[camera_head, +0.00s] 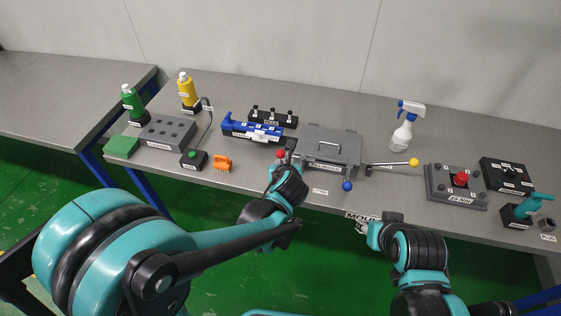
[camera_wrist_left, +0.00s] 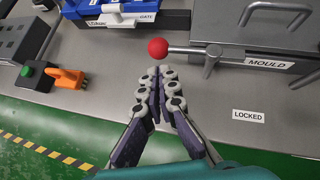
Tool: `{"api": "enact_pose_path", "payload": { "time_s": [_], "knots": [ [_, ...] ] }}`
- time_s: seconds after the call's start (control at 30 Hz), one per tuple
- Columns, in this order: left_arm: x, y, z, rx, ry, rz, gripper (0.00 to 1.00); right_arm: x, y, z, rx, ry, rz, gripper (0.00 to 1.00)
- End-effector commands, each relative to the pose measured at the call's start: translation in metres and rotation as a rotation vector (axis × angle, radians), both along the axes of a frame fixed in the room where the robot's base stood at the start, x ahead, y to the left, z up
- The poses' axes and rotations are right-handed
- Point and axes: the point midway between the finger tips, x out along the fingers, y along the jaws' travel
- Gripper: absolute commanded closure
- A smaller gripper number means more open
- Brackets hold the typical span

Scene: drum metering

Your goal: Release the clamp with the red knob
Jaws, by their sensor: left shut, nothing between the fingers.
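The red knob (camera_head: 281,154) is a ball on the end of a metal clamp rod at the left side of the grey mould (camera_head: 348,146). In the left wrist view the red knob (camera_wrist_left: 158,48) stands just beyond my fingertips, and the clamp rod (camera_wrist_left: 186,50) runs right from it to the mould. My left gripper (camera_wrist_left: 159,72) is shut and empty, with its fingertips close to the knob; a small gap seems to show. In the head view the left hand hides part of this area. The right hand (camera_head: 378,234) is low in front of the table; its fingers are not clear.
A LOCKED label (camera_wrist_left: 248,116) lies on the table right of my fingers. A blue knob (camera_head: 347,186) and a yellow knob (camera_head: 413,161) are to the right. The table front edge is close.

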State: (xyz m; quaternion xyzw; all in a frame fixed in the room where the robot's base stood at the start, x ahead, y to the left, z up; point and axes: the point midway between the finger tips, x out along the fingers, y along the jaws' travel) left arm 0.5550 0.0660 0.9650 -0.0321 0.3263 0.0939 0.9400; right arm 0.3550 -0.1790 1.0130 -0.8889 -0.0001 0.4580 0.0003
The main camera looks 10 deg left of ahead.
Motion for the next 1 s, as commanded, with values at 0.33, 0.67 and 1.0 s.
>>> {"api": "enact_pose_path", "payload": {
  "time_s": [0.33,0.67,1.0],
  "knots": [
    [-0.055,0.006,0.047,0.000,0.000,-0.001,1.00,0.000,0.000,0.032,0.000,0.000,0.000,0.60],
    [-0.080,0.009,0.064,0.001,0.000,0.001,1.00,0.000,0.000,0.042,0.000,0.000,0.000,0.60],
    [-0.084,0.018,0.064,-0.093,0.001,0.080,1.00,0.000,0.000,0.041,0.000,0.000,0.000,0.60]
  ]
}}
